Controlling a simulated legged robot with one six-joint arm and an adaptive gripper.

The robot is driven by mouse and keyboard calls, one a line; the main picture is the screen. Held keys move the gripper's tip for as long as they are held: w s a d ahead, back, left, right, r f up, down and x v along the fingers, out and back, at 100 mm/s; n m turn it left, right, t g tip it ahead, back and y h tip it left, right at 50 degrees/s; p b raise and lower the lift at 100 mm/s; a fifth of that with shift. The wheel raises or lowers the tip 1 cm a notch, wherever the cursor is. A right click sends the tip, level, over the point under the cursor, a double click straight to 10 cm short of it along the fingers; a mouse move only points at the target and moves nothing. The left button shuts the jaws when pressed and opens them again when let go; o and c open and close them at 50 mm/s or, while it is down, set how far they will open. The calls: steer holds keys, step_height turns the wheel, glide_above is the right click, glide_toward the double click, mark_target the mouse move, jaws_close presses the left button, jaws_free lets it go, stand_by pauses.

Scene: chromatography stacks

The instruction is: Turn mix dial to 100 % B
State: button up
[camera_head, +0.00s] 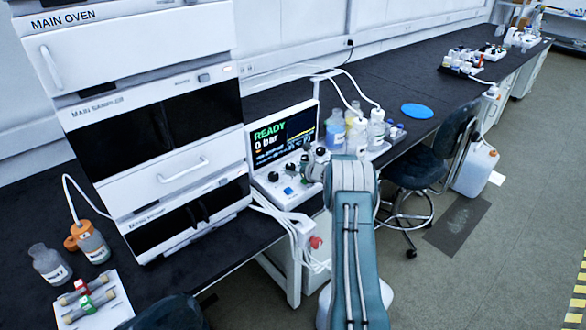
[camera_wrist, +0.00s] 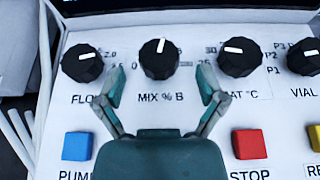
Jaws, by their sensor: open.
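The mix dial (camera_wrist: 159,60) is a black knob with a white pointer line, above the printed "MIX % B" label in the wrist view. Its pointer points nearly straight up, tilted slightly right. My gripper (camera_wrist: 162,88) is open, with one teal finger on each side below the dial and nothing between the tips. I cannot tell whether either finger touches the dial. In the head view, my gripper (camera_head: 316,165) is over the control panel (camera_head: 284,195), partly hidden by my arm.
The flow dial (camera_wrist: 82,63) is left of the mix dial and the heat dial (camera_wrist: 239,57) right. A blue button (camera_wrist: 77,146) and a red stop button (camera_wrist: 249,143) sit below. The screen (camera_head: 283,135) reads "READY 0 bar". Bottles (camera_head: 376,130) stand behind right.

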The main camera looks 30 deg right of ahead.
steer(key=shift+x, duration=0.8)
steer(key=c, duration=1.1)
steer(key=shift+c, duration=0.2)
steer(key=shift+a+m+h, duration=0.15)
steer(key=shift+m+h, duration=0.15)
steer(key=shift+a+m+h, duration=0.2)
steer(key=shift+m+h, duration=1.2)
steer(key=shift+h, duration=0.2)
steer(key=shift+m+h, duration=0.8)
steer(key=shift+h, duration=0.2)
steer(key=shift+a+r+m+g+h, duration=0.1)
steer(key=shift+m+g+h, duration=0.2)
steer(key=shift+m+h, duration=0.1)
